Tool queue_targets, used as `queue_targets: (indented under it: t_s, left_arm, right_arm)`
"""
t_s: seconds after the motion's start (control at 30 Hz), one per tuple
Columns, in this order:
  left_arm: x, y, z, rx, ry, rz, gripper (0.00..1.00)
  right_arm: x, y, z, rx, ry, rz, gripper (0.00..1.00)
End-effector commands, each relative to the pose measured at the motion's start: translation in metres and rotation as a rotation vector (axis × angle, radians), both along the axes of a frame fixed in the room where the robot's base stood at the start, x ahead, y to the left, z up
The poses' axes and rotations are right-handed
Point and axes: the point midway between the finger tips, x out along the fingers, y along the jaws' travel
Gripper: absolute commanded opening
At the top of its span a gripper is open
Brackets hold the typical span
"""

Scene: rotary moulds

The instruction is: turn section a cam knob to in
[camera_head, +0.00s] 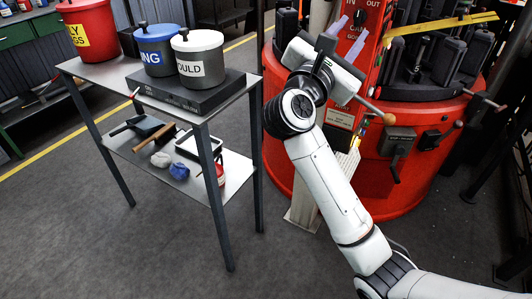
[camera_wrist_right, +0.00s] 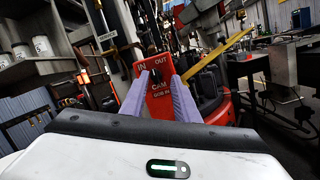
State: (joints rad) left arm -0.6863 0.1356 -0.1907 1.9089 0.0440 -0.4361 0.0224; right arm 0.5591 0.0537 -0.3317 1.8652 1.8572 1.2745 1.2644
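The red cam panel (camera_head: 366,62) stands upright on the red rotary machine, with IN and OUT lettered near its top and CAM below. It also shows in the right wrist view (camera_wrist_right: 160,106), straight ahead between the fingers. A small dark shape, apparently the cam knob (camera_wrist_right: 156,76), sits below the IN and OUT lettering; which way it points is too small to tell. My right gripper (camera_head: 352,26) has two pale purple fingers spread apart in front of the panel. In the wrist view they flank the panel with a gap between them; contact with the knob cannot be told. My left gripper is out of view.
Black mould parts and a yellow bar (camera_head: 440,27) lie right of the panel on the red machine (camera_head: 425,165). Wooden-tipped levers stick out below. A grey shelf table (camera_head: 240,85) with buckets stands to the left.

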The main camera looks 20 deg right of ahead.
Motion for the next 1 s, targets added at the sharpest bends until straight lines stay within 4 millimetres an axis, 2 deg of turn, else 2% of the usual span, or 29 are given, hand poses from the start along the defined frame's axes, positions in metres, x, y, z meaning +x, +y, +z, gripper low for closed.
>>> queue_targets:
  t_s: [0.17,0.3,0.47,0.6,0.77,1.0]
  left_arm:
    - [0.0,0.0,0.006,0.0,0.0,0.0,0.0]
    - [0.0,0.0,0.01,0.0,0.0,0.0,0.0]
    - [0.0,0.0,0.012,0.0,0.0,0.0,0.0]
    - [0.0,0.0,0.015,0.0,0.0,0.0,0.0]
    - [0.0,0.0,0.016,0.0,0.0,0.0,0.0]
    - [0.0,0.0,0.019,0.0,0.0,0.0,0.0]
  right_arm:
    - [-0.011,0.013,-0.007,-0.363,0.138,-0.05,0.28]
    - [-0.018,0.035,-0.018,-0.659,0.259,-0.079,0.28]
    - [-0.021,0.058,-0.033,-0.907,0.362,-0.098,0.28]
    - [-0.024,0.082,-0.054,-1.134,0.457,-0.106,0.28]
    - [-0.027,0.102,-0.073,-1.315,0.53,-0.108,0.28]
    - [-0.034,0.132,-0.112,-1.592,0.638,-0.097,0.28]
